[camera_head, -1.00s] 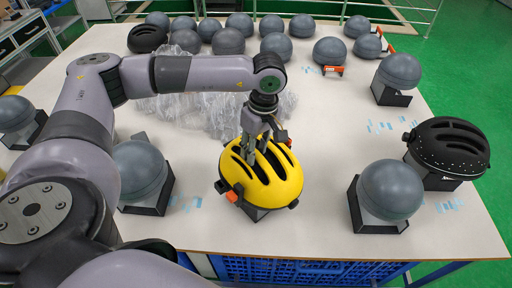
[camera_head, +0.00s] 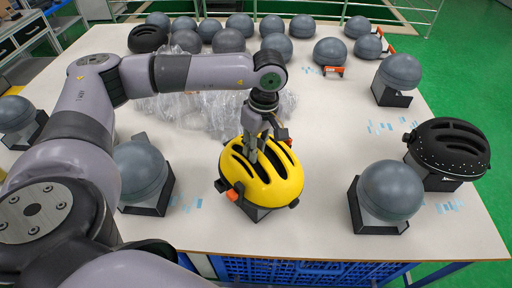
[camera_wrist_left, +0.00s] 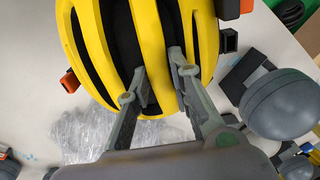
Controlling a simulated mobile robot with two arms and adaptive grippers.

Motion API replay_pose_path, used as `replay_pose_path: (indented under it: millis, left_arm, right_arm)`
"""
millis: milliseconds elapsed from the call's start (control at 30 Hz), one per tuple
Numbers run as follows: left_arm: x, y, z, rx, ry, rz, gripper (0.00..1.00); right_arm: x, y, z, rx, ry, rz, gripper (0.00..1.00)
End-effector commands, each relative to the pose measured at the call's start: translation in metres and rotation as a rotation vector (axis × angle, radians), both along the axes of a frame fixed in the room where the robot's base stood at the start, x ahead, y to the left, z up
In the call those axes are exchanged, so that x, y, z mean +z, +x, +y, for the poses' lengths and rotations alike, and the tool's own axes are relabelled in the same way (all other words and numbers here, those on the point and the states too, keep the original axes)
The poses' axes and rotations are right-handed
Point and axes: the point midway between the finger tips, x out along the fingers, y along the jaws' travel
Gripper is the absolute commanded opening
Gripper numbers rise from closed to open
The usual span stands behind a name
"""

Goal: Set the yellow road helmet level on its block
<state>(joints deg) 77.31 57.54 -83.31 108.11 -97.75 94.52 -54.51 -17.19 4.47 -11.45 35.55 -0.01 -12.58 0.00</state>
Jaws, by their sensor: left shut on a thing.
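The yellow road helmet (camera_head: 280,185) sits over its block (camera_head: 257,213) near the front middle of the table in the head view. Only a dark front part of the block shows below the helmet's rim; I cannot tell whether the helmet is fully level. My left gripper (camera_head: 256,155) reaches down onto the helmet's top from above and is shut on one of its ribs. In the left wrist view the helmet (camera_wrist_left: 205,30) fills the top, and the fingers of the gripper (camera_wrist_left: 159,68) straddle a yellow rib between dark vents. My right gripper is out of view.
Grey domes on dark stands flank the helmet at left (camera_head: 140,168) and right (camera_head: 391,190). A black helmet (camera_head: 447,150) stands at the right edge. Clear plastic wrap (camera_head: 205,112) lies behind, with several grey domes along the back.

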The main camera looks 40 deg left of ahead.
Motion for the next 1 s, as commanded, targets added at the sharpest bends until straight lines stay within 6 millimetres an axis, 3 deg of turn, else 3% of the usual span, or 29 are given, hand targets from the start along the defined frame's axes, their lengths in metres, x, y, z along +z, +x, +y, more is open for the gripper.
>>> replay_pose_path:
  millis: [1000]
  left_arm:
    - [-0.001, -0.004, 0.005, 0.0, -0.046, -0.044, 0.0]
  right_arm:
    - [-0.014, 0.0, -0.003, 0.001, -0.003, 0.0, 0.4]
